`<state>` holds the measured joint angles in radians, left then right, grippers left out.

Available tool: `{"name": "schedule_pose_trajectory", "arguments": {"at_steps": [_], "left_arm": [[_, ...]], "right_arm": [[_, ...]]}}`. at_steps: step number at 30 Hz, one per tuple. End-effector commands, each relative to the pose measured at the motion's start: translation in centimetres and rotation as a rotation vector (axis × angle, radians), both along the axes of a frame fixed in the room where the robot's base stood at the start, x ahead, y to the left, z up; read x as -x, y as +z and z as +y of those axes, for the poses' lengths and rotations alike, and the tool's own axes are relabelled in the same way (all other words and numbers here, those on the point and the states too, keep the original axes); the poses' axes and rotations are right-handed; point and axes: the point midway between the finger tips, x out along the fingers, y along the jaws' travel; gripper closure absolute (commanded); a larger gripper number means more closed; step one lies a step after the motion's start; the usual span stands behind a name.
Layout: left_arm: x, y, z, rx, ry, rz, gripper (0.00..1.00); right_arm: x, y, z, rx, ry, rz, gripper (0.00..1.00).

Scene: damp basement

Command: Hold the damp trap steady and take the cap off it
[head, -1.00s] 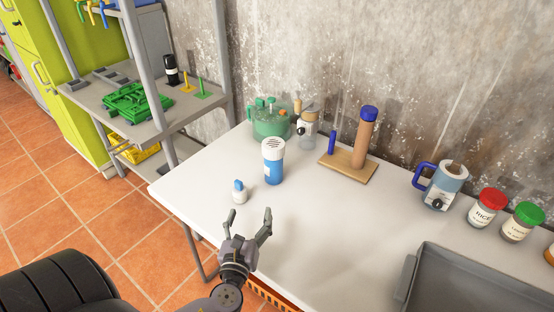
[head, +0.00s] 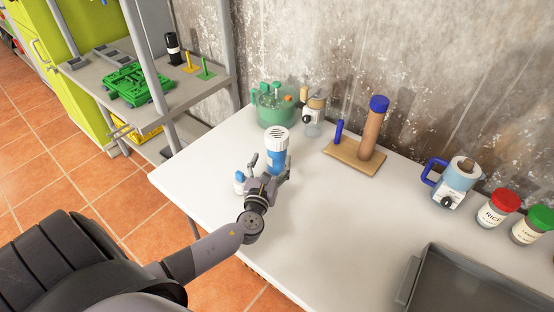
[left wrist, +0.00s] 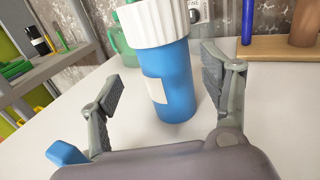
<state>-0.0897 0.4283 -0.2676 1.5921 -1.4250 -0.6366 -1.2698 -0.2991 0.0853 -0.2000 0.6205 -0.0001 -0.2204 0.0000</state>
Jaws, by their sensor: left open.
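The damp trap (head: 277,152) looks to be the blue bottle with a white ribbed cap (head: 277,136), standing upright on the white table. In the left wrist view the bottle (left wrist: 166,80) stands between and just beyond the open fingers, and its cap (left wrist: 152,22) runs out of the top of the picture. My left gripper (head: 268,168) is open and empty, its fingers pointing at the bottle from the near side. In the head view it hides the bottle's lower part. My right gripper is in neither view.
A grey tray (head: 470,285) lies at the right. The table middle is clear.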

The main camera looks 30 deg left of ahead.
Motion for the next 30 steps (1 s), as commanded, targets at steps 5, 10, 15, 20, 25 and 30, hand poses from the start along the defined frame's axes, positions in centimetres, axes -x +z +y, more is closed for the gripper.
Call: {"name": "schedule_pose_trajectory", "arguments": {"at_steps": [5, 10, 15, 20, 25, 30], "left_arm": [[-1.2, 0.3, 0.3, 0.001, 0.001, -0.001, 0.29], [-3.8, 0.8, 0.8, -0.001, 0.002, -0.002, 0.29], [-5.3, 0.5, 1.4, 0.001, 0.000, -0.001, 0.29], [-5.4, 0.5, 1.4, 0.001, 0.000, 0.001, 0.29], [-5.4, 0.5, 1.4, 0.001, 0.000, 0.000, 0.35], [-5.4, 0.5, 1.4, 0.001, 0.000, 0.000, 0.46]], "right_arm": [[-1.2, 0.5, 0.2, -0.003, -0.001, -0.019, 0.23], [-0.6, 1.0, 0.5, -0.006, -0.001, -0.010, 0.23], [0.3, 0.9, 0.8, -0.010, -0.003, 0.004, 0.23], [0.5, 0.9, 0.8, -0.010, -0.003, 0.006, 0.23], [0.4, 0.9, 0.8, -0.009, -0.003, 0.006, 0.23], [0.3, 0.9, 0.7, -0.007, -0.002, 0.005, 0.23]]}}
